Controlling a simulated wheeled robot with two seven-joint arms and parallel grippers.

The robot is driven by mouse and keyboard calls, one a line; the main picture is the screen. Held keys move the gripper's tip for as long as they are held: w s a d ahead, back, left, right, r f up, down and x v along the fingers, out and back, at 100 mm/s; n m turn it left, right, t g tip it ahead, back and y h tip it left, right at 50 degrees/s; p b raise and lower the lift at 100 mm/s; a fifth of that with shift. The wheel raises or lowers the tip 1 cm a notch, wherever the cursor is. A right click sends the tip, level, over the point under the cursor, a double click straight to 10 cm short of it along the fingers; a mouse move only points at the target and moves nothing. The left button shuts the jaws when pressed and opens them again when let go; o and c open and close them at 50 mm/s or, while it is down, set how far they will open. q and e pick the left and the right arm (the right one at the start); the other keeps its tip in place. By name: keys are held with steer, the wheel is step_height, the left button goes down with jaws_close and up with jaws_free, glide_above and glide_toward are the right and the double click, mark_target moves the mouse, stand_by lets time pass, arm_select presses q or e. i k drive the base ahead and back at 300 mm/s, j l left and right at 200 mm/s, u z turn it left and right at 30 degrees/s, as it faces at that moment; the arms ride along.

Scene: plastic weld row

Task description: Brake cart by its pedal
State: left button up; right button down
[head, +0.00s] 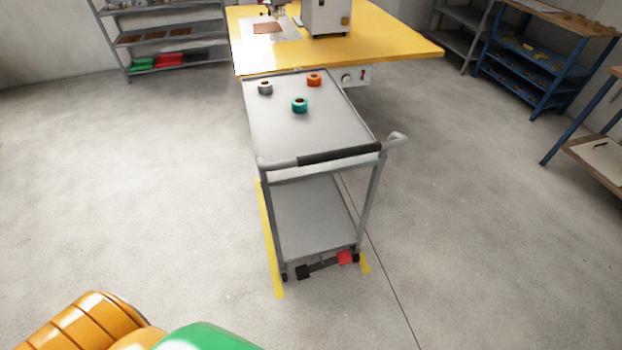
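A grey two-shelf cart (280,135) stands ahead of me, its far end close to the yellow table. Its push handle (330,154) with a dark grip faces me. At the bottom of the near end is a dark pedal bar with a red pad (344,257) at its right and a black pad (303,271) at its left. Whether the pedal is pressed I cannot tell. Neither of my grippers shows; part of my orange and green arm is at the bottom left.
A yellow table (390,48) with a white machine (326,16) stands behind the cart. Yellow floor strips (268,235) run by the cart's near end. Grey shelves (165,40) stand at the back left, blue shelves (530,62) at the right. The floor around the cart is clear.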

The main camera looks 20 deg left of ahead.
mark_target(323, 263)
steer(key=u, duration=0.7)
